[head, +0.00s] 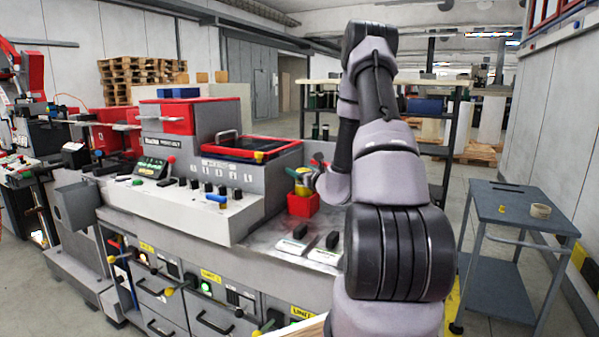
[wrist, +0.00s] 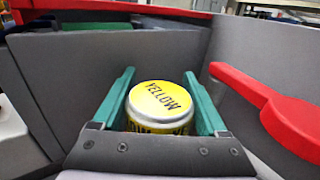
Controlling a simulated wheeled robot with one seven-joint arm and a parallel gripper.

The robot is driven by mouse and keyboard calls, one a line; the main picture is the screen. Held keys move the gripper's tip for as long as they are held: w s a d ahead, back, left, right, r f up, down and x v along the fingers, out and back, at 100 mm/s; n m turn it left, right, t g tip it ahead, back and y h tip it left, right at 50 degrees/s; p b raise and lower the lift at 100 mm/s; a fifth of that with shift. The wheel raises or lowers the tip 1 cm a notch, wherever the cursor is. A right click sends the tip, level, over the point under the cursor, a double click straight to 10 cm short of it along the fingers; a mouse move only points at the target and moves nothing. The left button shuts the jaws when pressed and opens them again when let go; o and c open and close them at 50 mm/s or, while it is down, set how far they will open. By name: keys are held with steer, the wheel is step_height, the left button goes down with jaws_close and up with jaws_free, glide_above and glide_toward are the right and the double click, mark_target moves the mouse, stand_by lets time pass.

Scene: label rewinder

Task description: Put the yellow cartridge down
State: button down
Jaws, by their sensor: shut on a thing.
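The yellow cartridge (wrist: 160,97) sits between the two green fingers of my gripper (wrist: 161,104) in the wrist view. Its round top faces the camera and reads YELLOW; its lower part is hidden by the gripper body. In the head view the cartridge (head: 302,188) is a small yellow shape at my gripper (head: 300,174), just above a red box (head: 303,206) on the machine's right end. I cannot tell whether it touches the box.
The grey label machine (head: 200,210) fills the middle, with knobs and a red-rimmed tray (head: 245,148). A red handle (wrist: 285,110) is close on the right in the wrist view, before grey panels.

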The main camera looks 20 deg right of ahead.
steer(key=shift+f, duration=0.15)
steer(key=shift+c, duration=1)
jaws_free()
